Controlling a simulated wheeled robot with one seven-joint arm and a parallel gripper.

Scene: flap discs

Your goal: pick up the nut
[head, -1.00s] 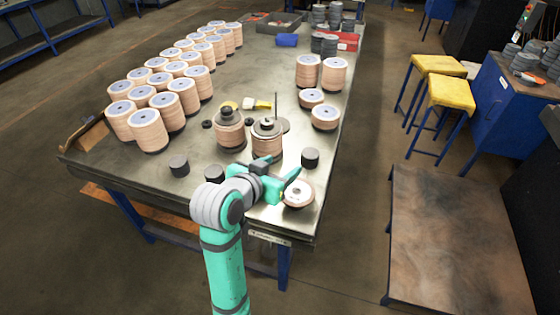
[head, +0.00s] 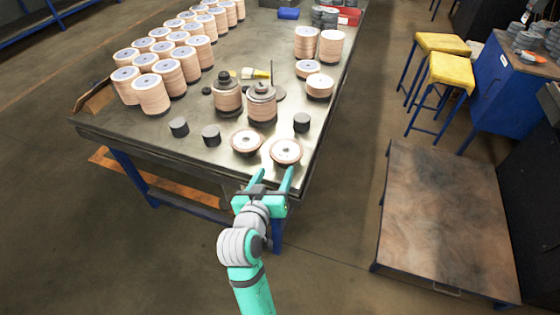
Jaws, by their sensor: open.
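My gripper (head: 273,178) is open and empty. Its two teal fingers point forward at the table's front right edge, just short of a low flap disc (head: 285,153) there. A second low disc (head: 246,143) lies to its left. Behind them stand two stacks of discs, a left stack (head: 228,99) and a right stack (head: 262,107), each with dark round pieces on top. A thin upright rod shows by the right stack. A small dark ring (head: 206,91) lies left of the stacks. I cannot tell for certain which small dark piece is the nut.
Dark short cylinders stand on the metal table (head: 150,135): one left (head: 179,127), one near the middle (head: 211,135), one right (head: 302,122). Rows of disc stacks (head: 165,70) fill the back left. Yellow stools (head: 450,70) and a low brown-topped table (head: 440,215) stand right.

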